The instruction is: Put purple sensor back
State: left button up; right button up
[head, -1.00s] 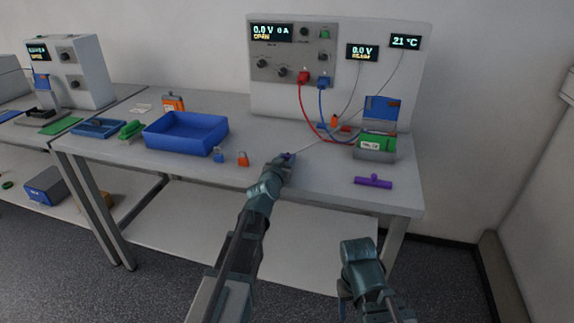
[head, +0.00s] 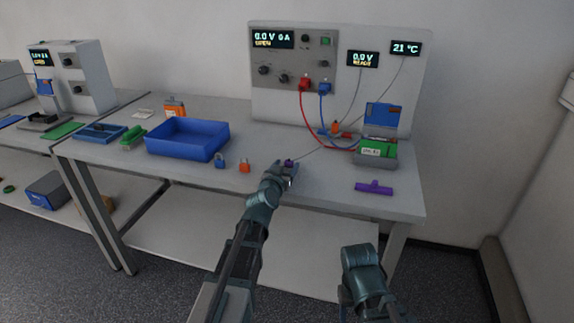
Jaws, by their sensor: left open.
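The small purple sensor (head: 288,161) is on the bench at the tip of my left gripper (head: 287,173). A thin grey cable runs from it up to the 21 °C display (head: 406,48). My left gripper is open, just on the near side of the sensor, and partly hides it. I cannot tell whether they touch. A purple T-shaped piece (head: 374,187) lies near the bench's front right. My right arm (head: 362,268) is low in front of the bench, and its fingers do not show.
A blue bin (head: 187,139) stands left on the bench (head: 325,190), with a blue padlock (head: 220,161) and an orange padlock (head: 244,166) before it. A green-and-grey fixture (head: 376,150) with its blue lid raised stands at the right. Red and blue cables cross the bench behind.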

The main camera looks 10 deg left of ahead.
pick_arm(q)
jog(key=s+r+p, duration=0.1)
jog(key=s, duration=0.9)
jog(key=shift+s+a+r, duration=0.2)
jog(key=shift+s+r, duration=0.05)
jog(key=shift+r, duration=0.05)
jog(key=shift+o, duration=0.5)
jog(key=w+g+p, duration=0.1)
jog(key=w+p, duration=0.1)
jog(key=w+g+p, duration=0.1)
jog(key=w, duration=0.1)
jog(key=w+p, duration=0.2)
jog(key=shift+w+a+r+g+p, duration=0.1)
jog(key=shift+a+g+p, duration=0.25)
jog(key=shift+g, duration=0.05)
jog(key=shift+w+d, duration=0.1)
jog(key=shift+w, duration=0.25)
pick_arm(e)
notch_tip(320, 180, up, 7)
jog(key=shift+w+d, duration=0.2)
